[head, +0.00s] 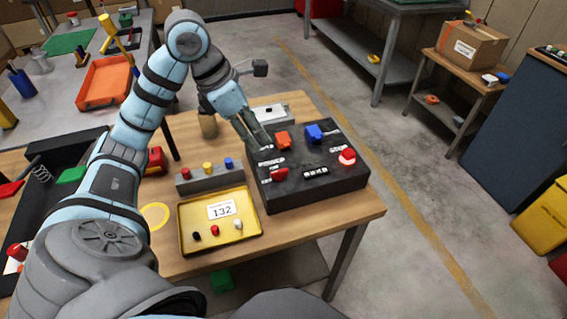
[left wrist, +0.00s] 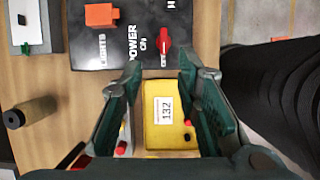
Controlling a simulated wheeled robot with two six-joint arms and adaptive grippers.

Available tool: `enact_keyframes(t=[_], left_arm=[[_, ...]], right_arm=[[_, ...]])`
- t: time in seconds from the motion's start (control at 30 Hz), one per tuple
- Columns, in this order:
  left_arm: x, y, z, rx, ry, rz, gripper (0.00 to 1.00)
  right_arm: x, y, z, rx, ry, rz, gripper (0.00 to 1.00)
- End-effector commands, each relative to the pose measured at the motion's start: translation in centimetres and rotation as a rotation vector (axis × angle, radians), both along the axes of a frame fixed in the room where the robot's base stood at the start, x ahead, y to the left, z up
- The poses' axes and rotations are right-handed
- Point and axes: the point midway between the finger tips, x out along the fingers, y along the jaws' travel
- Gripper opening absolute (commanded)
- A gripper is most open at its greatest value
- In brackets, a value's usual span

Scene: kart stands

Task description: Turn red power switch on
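The black control box (head: 325,188) sits on the wooden table. Its red power switch (head: 279,174) is on the near left of the top face. In the left wrist view the red switch (left wrist: 164,52) lies beside the words POWER, ON and OFF; its long handle runs up and down the picture, its lower end by OFF. My left gripper (head: 262,143) is over the box's left edge, near the orange switch (head: 283,140). In the left wrist view the fingers (left wrist: 159,72) are apart and empty, with the red switch beyond their tips, not touched. My right gripper is out of view.
A blue switch (head: 314,132) and a round red button (head: 347,157) are also on the box. A yellow tray (head: 196,245) marked 132 and a grey block (head: 211,176) with coloured knobs stand left of it.

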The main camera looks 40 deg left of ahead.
Motion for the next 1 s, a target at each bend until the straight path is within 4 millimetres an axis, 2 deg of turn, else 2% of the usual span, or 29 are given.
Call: enact_keyframes(t=[0.2, 0.3, 0.43, 0.6, 0.83, 1.0], left_arm=[[1.4, -1.1, -5.7, -0.006, 0.008, 0.006, 0.3], [2.3, -1.8, -8.4, -0.007, 0.008, 0.007, 0.3], [3.3, -2.5, -11.1, -0.008, 0.006, 0.006, 0.3], [3.9, -2.9, -12.4, -0.005, 0.005, 0.005, 0.3], [4.0, -3.0, -12.3, -0.005, 0.005, 0.003, 0.3], [4.0, -3.0, -12.3, -0.006, 0.004, 0.002, 0.03]], right_arm=[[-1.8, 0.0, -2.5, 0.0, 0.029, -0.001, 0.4], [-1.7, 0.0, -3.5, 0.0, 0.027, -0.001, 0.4], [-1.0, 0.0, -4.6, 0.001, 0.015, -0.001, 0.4], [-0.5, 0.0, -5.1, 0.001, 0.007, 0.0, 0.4], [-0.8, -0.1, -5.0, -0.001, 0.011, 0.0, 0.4], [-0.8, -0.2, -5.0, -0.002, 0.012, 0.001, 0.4]])
